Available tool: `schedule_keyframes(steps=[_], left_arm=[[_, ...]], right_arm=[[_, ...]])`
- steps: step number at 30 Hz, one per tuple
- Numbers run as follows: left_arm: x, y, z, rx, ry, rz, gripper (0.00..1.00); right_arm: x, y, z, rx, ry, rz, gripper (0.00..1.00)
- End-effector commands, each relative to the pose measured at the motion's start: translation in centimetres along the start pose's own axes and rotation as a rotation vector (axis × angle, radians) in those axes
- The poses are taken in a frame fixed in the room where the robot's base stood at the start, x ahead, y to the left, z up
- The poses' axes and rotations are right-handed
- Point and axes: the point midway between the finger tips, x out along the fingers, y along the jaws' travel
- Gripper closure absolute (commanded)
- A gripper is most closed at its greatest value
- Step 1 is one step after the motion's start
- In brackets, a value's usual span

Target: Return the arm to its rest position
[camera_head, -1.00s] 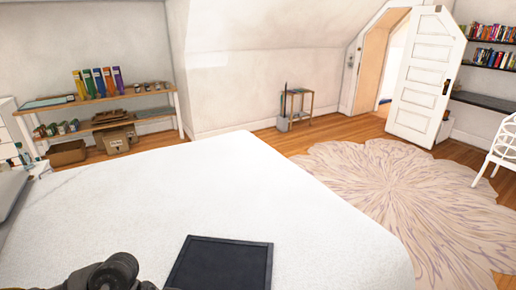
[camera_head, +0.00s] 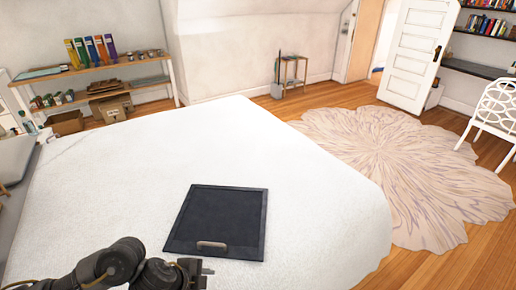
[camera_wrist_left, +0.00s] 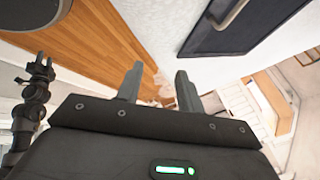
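My left arm comes in from the lower left of the head view. Its gripper (camera_head: 195,272) is low in the picture, in front of a dark square tray (camera_head: 225,215) and apart from it in the picture. In the left wrist view the two fingers of my left gripper (camera_wrist_left: 158,85) stand apart with nothing between them. The dark tray also shows there at the upper right (camera_wrist_left: 228,27). A dark jointed part at the left edge of that view looks like my right arm, ending in a small forked tip (camera_wrist_left: 38,70). Whether that tip is open is unclear.
The tray lies on a wide white bed (camera_head: 290,190), otherwise mostly clear. A shelf (camera_head: 100,78) with binders and boxes stands at the back left. A round patterned rug (camera_head: 400,160), a white chair (camera_head: 494,108) and an open white door (camera_head: 415,55) are to the right.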

Motion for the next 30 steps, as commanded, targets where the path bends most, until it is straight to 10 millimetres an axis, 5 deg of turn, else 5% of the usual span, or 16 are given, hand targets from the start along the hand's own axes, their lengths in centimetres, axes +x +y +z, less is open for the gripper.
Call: schedule_keyframes(steps=[9,13,20,30], left_arm=[[-0.1,0.5,-5.8,-0.225,0.127,-0.159,0.63],[-1.1,0.7,-6.2,-0.436,0.126,-0.243,0.63],[-3.5,4.9,-0.3,-0.906,-0.06,-0.298,0.63],[-7.1,15.0,6.9,-1.316,-0.349,-0.21,0.63]], right_arm=[[0.0,-0.1,0.5,0.0,-0.008,-0.001,0.64],[-0.1,-0.1,0.9,0.0,-0.014,-0.001,0.64],[0.0,-0.1,0.6,0.0,-0.01,-0.001,0.64],[0.0,0.0,0.6,0.0,-0.009,0.0,0.64]])
